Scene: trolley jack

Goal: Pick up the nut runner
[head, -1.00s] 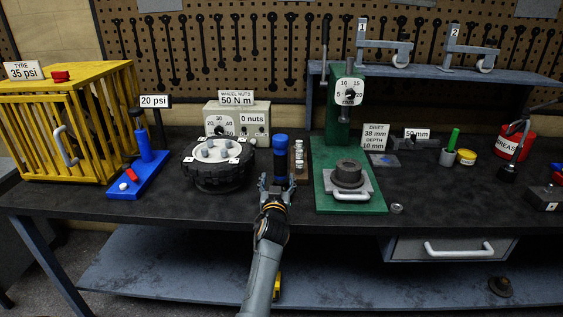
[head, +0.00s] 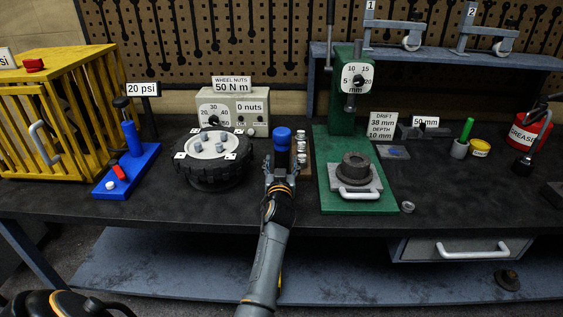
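The nut runner (head: 282,141), a dark upright tool with a blue top, stands on the bench between the wheel and the green press in the head view. The runner's lower part is hidden behind the gripper.
The wheel (head: 211,172) with its nuts is close on the left, with the wheel nuts box (head: 249,108) behind. A small rack of sockets (head: 302,165) and the green press base (head: 345,205) are close on the right. The bench front (head: 170,212) is clear.

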